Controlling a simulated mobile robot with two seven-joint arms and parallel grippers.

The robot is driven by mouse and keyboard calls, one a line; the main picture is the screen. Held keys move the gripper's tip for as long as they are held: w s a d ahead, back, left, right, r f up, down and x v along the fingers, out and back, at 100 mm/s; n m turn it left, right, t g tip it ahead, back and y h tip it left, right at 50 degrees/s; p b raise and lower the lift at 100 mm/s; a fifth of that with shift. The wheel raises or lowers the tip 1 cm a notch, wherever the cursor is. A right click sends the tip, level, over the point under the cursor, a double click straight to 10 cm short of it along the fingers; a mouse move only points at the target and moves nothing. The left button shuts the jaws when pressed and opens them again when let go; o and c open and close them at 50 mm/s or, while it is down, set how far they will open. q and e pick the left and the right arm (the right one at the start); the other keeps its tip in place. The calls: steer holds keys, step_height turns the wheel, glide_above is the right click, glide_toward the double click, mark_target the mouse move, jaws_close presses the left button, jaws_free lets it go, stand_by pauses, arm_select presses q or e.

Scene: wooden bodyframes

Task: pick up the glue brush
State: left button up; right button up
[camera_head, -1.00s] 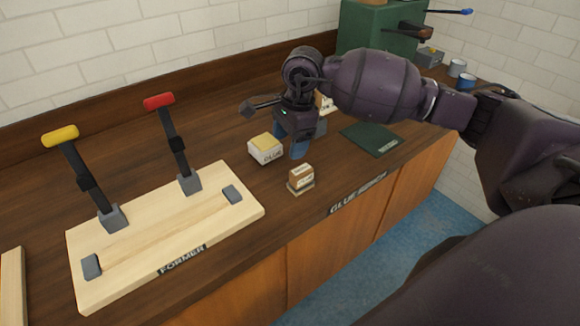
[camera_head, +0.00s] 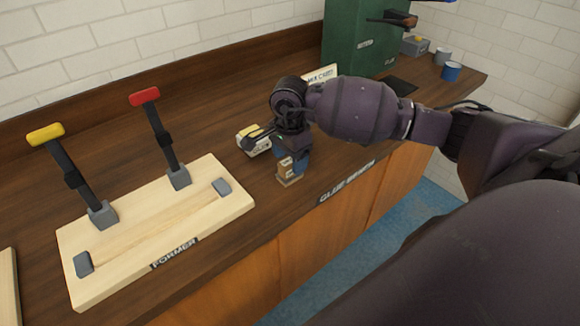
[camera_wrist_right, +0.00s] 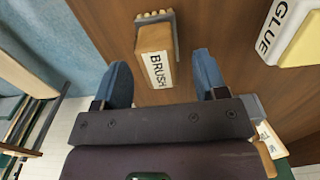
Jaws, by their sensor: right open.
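The glue brush (camera_head: 287,175) is a small wooden block on a grey plate, standing on the dark bench top near its front edge. In the right wrist view the brush (camera_wrist_right: 155,45) carries a white BRUSH label and pale bristles show at its far end. My right gripper (camera_head: 293,158) is directly behind and above it, partly covering it in the head view. In the wrist view the open blue fingers of my right gripper (camera_wrist_right: 162,70) lie on either side of the brush's near end, with gaps on both sides. My left gripper is not in view.
A white and yellow glue box (camera_head: 254,143) stands just behind-left of my gripper; it also shows in the wrist view (camera_wrist_right: 290,35). The wooden former board (camera_head: 150,245) with two upright levers is to the left. A green machine (camera_head: 350,50) and blue cup (camera_head: 451,71) are farther back.

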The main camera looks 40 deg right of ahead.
mark_target(290, 160)
steer(key=shift+f, duration=1.6)
steer(key=c, duration=1)
